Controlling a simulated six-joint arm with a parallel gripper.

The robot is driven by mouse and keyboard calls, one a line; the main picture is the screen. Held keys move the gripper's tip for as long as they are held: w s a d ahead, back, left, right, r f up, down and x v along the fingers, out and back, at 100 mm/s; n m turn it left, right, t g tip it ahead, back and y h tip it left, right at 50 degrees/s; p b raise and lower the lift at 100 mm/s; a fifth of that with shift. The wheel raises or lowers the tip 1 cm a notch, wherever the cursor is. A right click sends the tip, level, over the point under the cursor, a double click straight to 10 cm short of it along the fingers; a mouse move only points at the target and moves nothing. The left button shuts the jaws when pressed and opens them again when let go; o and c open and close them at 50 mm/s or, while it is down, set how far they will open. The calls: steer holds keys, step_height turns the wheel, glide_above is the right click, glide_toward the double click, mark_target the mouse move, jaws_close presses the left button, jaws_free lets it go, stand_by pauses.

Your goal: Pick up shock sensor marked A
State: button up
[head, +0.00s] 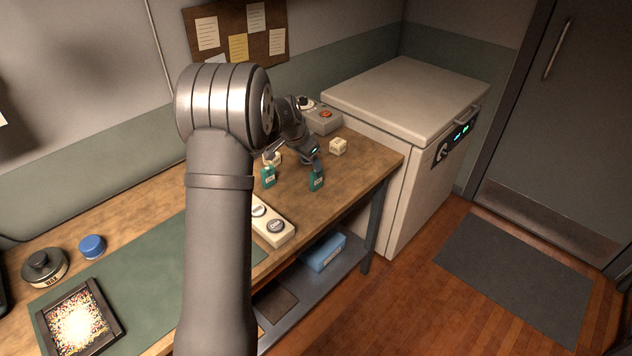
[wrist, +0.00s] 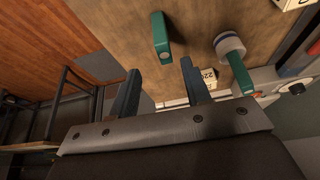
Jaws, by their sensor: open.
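Two small green sensor-like blocks with pale labels stand on the wooden bench: a left one (head: 268,179) and a right one (head: 317,182). Their markings are too small to read, so I cannot tell which is A. My gripper (head: 316,166) is at the right block, partly covering its top. In the wrist view my gripper (wrist: 160,68) has its two dark fingers apart with nothing between them. One green block (wrist: 161,40) is just beyond the fingertips, roughly in line with the gap. Another green block (wrist: 240,74) is to the right, beside a grey-white round piece (wrist: 229,44).
A cream cube (head: 338,146) lies behind and right of the right block. A grey box with an orange button (head: 325,117) is at the back. A pale two-knob panel (head: 270,225) lies nearer. A white cabinet (head: 400,100) adjoins the bench's right end.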

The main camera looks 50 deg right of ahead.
mark_target(314, 171)
steer(key=x, duration=0.8)
steer(key=shift+w+d+f, duration=0.1)
steer(key=shift+w+f, duration=0.15)
steer(key=shift+f, duration=0.15)
jaws_close()
